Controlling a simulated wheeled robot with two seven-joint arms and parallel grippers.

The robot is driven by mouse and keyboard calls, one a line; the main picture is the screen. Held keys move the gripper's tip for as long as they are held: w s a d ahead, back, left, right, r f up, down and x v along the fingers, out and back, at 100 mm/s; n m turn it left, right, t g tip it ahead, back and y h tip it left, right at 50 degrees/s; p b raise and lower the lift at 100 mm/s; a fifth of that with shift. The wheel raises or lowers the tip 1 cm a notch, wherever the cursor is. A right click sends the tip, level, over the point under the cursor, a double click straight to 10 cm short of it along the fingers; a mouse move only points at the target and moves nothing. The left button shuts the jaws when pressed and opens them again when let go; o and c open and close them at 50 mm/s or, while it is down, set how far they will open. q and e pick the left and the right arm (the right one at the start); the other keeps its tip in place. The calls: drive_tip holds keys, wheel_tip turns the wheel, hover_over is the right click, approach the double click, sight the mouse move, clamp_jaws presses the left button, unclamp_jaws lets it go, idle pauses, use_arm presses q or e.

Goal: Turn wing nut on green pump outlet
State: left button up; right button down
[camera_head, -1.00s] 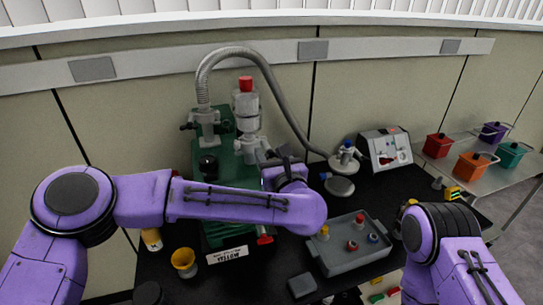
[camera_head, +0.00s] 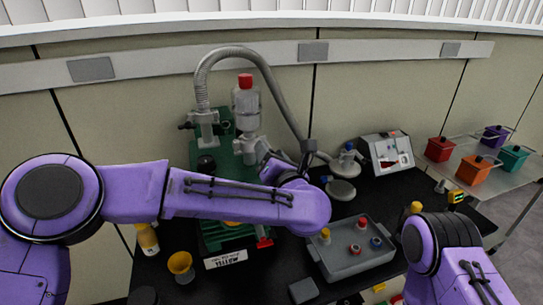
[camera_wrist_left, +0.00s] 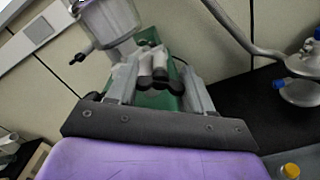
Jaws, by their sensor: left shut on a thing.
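A ribbed hose (camera_head: 240,52) arches from the pump towards the right. A grey tray (camera_head: 350,261) with several small capped items lies front right. A yellow cup (camera_head: 181,265) stands front left. A grey instrument (camera_head: 388,152) stands at the back right.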

idle(0.4)
use_arm(q)
drive_tip(key=o, duration=1.1)
drive_tip(key=shift+c, duration=0.2)
